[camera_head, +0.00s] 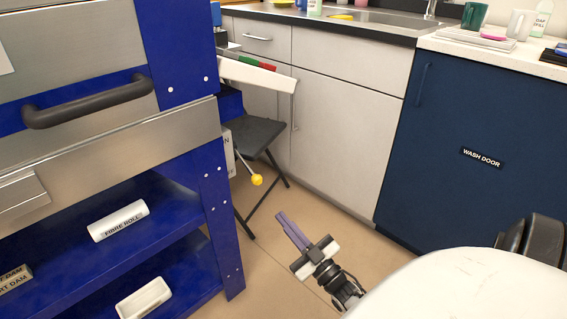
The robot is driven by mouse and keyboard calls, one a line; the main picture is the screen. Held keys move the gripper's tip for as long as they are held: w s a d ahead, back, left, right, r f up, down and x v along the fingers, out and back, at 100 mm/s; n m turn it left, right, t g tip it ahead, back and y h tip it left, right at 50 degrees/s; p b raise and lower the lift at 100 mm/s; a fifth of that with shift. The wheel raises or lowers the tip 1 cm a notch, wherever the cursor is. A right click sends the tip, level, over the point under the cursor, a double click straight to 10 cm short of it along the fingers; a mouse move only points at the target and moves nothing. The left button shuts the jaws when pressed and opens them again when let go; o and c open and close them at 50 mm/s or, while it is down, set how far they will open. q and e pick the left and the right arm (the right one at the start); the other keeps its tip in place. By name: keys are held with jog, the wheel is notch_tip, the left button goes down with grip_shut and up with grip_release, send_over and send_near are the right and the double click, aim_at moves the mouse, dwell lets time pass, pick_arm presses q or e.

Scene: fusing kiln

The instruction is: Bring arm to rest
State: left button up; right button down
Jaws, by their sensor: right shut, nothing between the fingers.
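My right gripper (292,230) shows at the lower middle of the head view, reaching up and left above the tan floor. Its two purple-grey fingers lie together, shut, with nothing seen between them. It is clear of the blue kiln stand to its left and the cabinets behind it. My left gripper is not in the view.
The blue kiln stand (226,235) with a dark handle (88,101) fills the left. Its shelves hold a fibre roll (118,221) and a white tray (144,300). A yellow-knobbed lever (257,180) and black folding stool (256,137) stand beside it. The navy wash door (470,130) is at right.

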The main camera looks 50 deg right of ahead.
dwell(0.4)
